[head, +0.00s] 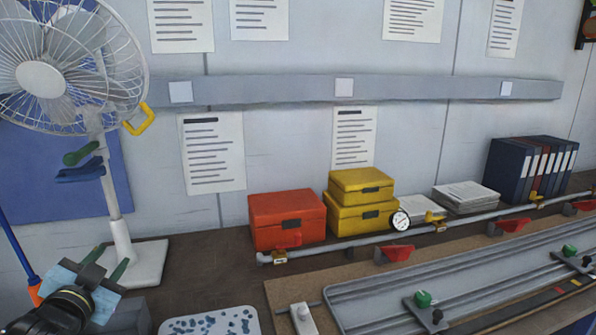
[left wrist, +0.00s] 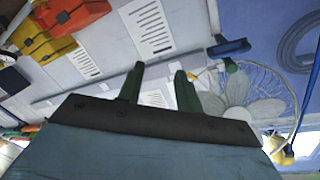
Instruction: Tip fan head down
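The white fan stands at the left of the head view, with its round caged head (head: 45,75) upright and facing forward. A yellow loop handle (head: 140,119) sticks out at the right of the head. A green lever (head: 80,154) and a blue part (head: 80,172) sit on the stand below it. My left gripper (head: 109,261) is low in front of the fan's base (head: 148,264), below the head and apart from it. In the left wrist view its green fingers (left wrist: 160,86) are spread and empty, and the fan head (left wrist: 240,98) appears beyond them. My right gripper is not in view.
A red box (head: 287,219) and stacked yellow boxes (head: 360,202) stand on the bench to the right. A pipe with a gauge (head: 400,220) runs along it. A blue-spotted white tray (head: 210,322) lies near the front. Binders (head: 530,168) stand at the far right.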

